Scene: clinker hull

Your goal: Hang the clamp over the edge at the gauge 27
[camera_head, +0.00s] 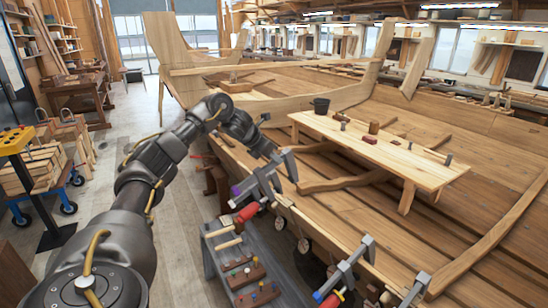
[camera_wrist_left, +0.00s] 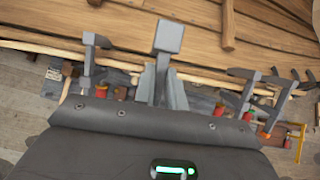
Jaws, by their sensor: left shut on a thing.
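My left gripper (camera_wrist_left: 162,88) is shut on a grey metal clamp (camera_wrist_left: 169,38), whose squared head stands up between the fingers in the left wrist view. In the head view my left gripper (camera_head: 268,152) is above the near edge of the wooden hull (camera_head: 318,236), close to other grey clamps, so the held clamp is hard to separate there. A clamp with a red handle (camera_head: 248,212) hangs near that edge. Another clamp (camera_head: 345,270) is further along it at the lower right. I cannot read a gauge number 27. My right gripper is out of view.
A grey bench (camera_head: 213,262) with tools stands below the hull edge. Neighbouring clamps (camera_wrist_left: 90,60) flank the held one in the wrist view. A yellow stand (camera_head: 15,140) is at the left.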

